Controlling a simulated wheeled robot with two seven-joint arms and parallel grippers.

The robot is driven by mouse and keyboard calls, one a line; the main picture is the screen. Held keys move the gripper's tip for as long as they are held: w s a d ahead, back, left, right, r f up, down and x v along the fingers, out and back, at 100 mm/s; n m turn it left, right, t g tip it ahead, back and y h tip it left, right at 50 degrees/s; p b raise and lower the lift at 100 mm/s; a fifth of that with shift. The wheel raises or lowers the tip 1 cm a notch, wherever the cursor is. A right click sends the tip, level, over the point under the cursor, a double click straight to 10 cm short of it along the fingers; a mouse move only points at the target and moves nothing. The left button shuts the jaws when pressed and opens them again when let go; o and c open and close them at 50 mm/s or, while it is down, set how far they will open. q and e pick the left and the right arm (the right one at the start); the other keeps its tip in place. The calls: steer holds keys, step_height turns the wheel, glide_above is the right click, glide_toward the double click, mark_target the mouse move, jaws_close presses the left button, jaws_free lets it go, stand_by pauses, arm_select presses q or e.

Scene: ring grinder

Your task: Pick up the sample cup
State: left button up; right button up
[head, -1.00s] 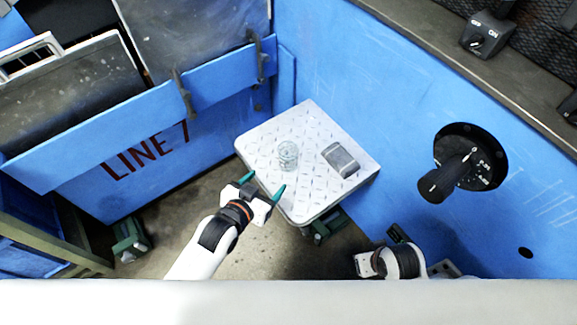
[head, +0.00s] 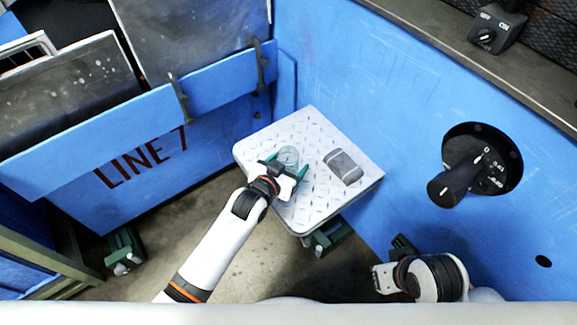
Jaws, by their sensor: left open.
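The sample cup (head: 289,154) is a small clear glass-like cup standing upright on a light metal tread-plate stand (head: 318,128). My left gripper (head: 287,164) is open at the cup, with one green fingertip on its left side and the other on its right. The gripper body hides the cup's near lower part. I cannot tell whether the fingers touch it. My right gripper (head: 383,279) shows only in part at the lower right, away from the stand, and its fingers cannot be made out.
A grey rectangular object (head: 343,167) lies on the stand to the right of the cup. A blue wall with a black rotary knob (head: 456,184) rises to the right. A blue panel marked LINE 7 (head: 141,158) stands to the left.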

arm_select(q)
steer(key=shift+w, duration=0.2)
steer(key=c, duration=1)
steer(key=shift+c, duration=0.2)
